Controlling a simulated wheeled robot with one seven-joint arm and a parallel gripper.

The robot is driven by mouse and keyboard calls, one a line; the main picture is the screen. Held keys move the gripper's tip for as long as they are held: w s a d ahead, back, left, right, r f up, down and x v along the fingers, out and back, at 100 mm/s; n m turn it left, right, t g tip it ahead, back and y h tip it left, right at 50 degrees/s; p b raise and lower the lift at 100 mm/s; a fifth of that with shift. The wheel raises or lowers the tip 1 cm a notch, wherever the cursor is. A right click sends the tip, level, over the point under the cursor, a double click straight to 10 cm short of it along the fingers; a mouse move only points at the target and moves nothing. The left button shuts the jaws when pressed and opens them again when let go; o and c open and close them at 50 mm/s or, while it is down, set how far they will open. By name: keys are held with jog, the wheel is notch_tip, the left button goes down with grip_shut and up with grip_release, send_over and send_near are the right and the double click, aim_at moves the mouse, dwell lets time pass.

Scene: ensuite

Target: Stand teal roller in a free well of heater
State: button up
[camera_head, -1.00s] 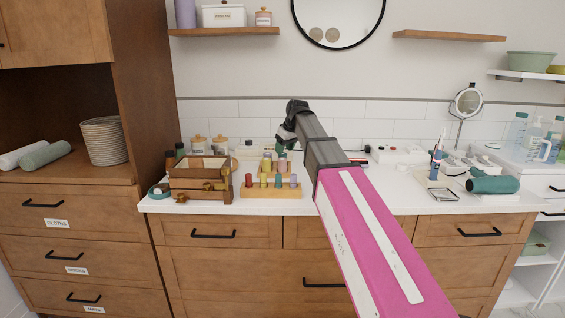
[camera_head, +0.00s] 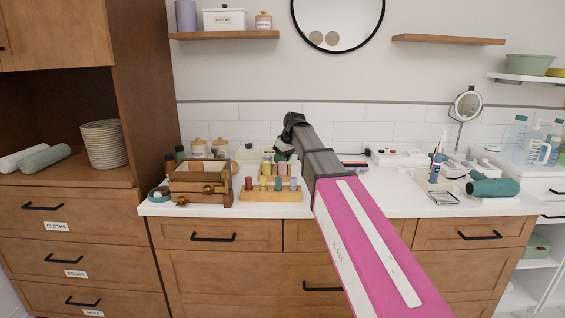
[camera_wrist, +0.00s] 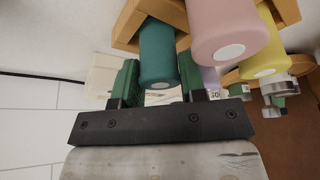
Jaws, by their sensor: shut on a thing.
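In the wrist view my gripper (camera_wrist: 159,82) has its green fingers on either side of the teal roller (camera_wrist: 158,52) and is shut on it. The roller's far end lies against the wooden rack (camera_wrist: 128,25); I cannot tell whether it is still seated there. A pink roller (camera_wrist: 225,30) is close beside it, with a yellow roller (camera_wrist: 265,50) beyond. In the head view my gripper (camera_head: 284,154) is at the back of the stepped rack (camera_head: 270,197), largely hidden by my wrist. I cannot surely identify the heater; a white unit (camera_head: 398,156) with red and dark spots stands right of my arm.
A wooden crate (camera_head: 199,190) stands left of the rack, with jars (camera_head: 219,148) behind. A teal hair dryer (camera_head: 493,187), a toothbrush cup (camera_head: 435,170) and a round mirror (camera_head: 467,104) are at the right. Bare white counter (camera_head: 385,200) lies right of my arm.

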notch_tip(320, 180, up, 4)
jog(key=shift+w+r, duration=0.1)
jog(key=s+a+r, duration=0.7)
jog(key=s+a, duration=0.1)
jog(key=w+r, duration=0.2)
jog(key=w, duration=1.4)
jog(key=w+d+f, duration=0.3)
jog(key=w+d, duration=0.1)
jog(key=w+d+f, duration=0.4)
jog(key=shift+w+d+f, duration=0.1)
jog(key=shift+f, duration=2)
